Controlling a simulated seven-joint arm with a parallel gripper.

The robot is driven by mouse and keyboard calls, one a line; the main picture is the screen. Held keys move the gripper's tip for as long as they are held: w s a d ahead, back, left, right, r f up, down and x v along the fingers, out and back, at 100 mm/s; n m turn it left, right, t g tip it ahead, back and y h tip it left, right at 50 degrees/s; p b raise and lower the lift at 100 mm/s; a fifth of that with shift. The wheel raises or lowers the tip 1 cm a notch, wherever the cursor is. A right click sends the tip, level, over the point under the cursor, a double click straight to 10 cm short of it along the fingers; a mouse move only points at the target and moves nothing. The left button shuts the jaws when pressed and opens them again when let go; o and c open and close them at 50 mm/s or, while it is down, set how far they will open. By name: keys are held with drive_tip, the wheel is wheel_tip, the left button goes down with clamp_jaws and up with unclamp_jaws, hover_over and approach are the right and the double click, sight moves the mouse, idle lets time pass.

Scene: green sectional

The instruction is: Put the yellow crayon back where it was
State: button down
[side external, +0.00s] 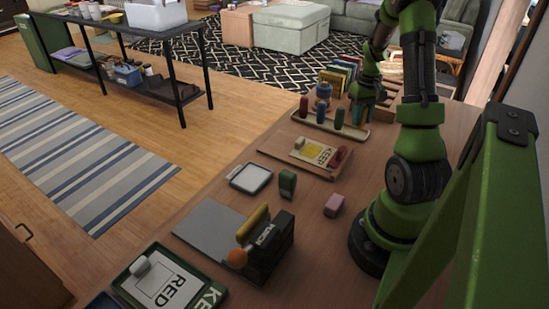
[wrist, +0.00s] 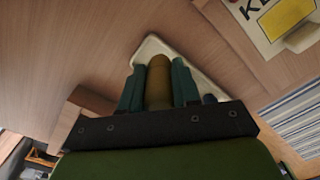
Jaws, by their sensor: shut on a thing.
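My gripper (side external: 361,110) is at the far right end of a pale crayon tray (side external: 322,127) in the side view. In the wrist view my gripper (wrist: 158,70) is shut on the yellow crayon (wrist: 158,84), which looks dull olive-yellow between the two teal fingers. The tray (wrist: 150,45) lies beneath and beyond the fingertips there. A red crayon (side external: 304,106), a blue crayon (side external: 321,110) and a green crayon (side external: 339,117) stand upright in the tray. The yellow crayon's lower end is hidden, so I cannot tell whether it touches the tray.
A row of colored books (side external: 342,75) stands behind the tray, with a blue jar (side external: 323,91) nearby. A green block (side external: 287,183), a pink block (side external: 334,205) and a black punch (side external: 268,248) are nearer.

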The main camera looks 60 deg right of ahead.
drive_tip(key=shift+w+d+f, duration=0.1)
drive_tip(key=shift+w+d, duration=0.35)
drive_tip(key=shift+d, duration=0.4)
drive_tip(key=shift+f, duration=1.75)
drive_tip(key=shift+f, duration=0.1)
drive_tip(key=c, duration=0.8)
unclamp_jaws()
